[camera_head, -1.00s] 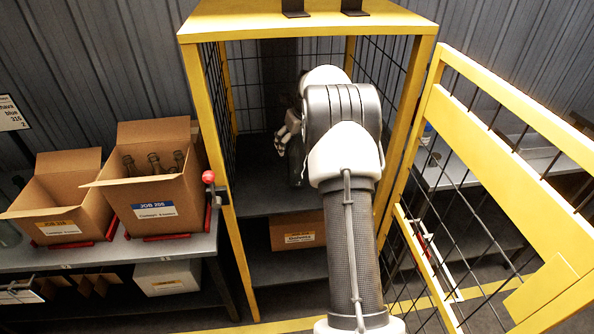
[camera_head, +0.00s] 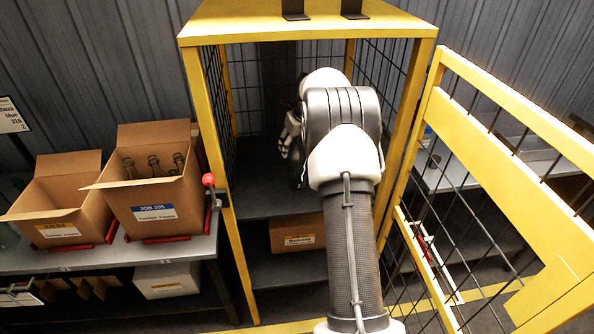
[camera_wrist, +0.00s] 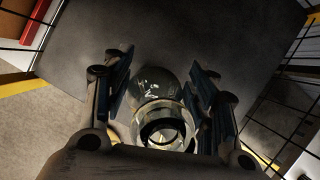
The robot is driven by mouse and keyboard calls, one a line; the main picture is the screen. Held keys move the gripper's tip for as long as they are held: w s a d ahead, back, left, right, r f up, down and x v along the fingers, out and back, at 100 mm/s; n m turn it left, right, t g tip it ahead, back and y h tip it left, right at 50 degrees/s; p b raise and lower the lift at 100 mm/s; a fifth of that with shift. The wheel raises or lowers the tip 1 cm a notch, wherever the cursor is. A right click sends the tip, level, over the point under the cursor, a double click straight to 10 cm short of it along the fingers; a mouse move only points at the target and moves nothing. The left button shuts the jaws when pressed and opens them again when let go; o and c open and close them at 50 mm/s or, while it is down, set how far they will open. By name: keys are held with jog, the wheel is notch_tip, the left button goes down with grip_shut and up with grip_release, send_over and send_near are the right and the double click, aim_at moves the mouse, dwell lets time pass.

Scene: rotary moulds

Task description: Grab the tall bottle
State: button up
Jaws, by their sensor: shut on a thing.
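In the wrist view a clear glass bottle (camera_wrist: 157,88) sits between the two fingers of my gripper (camera_wrist: 162,95), seen from above with its round mouth towards the camera. The fingers are shut on it, one on each side. Grey shelf surface shows around and beyond it. In the head view my gripper (camera_head: 290,136) is inside the yellow cage, above the upper shelf, and my arm hides most of it. The bottle is hardly visible there, and I cannot tell whether its base touches the shelf.
The yellow cage (camera_head: 232,225) has mesh sides, and its door (camera_head: 500,150) stands open at the right. A cardboard box (camera_head: 298,234) is on its lower shelf. At the left, a box labelled JOB (camera_head: 190,205) holds several bottles, beside another open box (camera_head: 85,212).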

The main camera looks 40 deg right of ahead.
grip_shut()
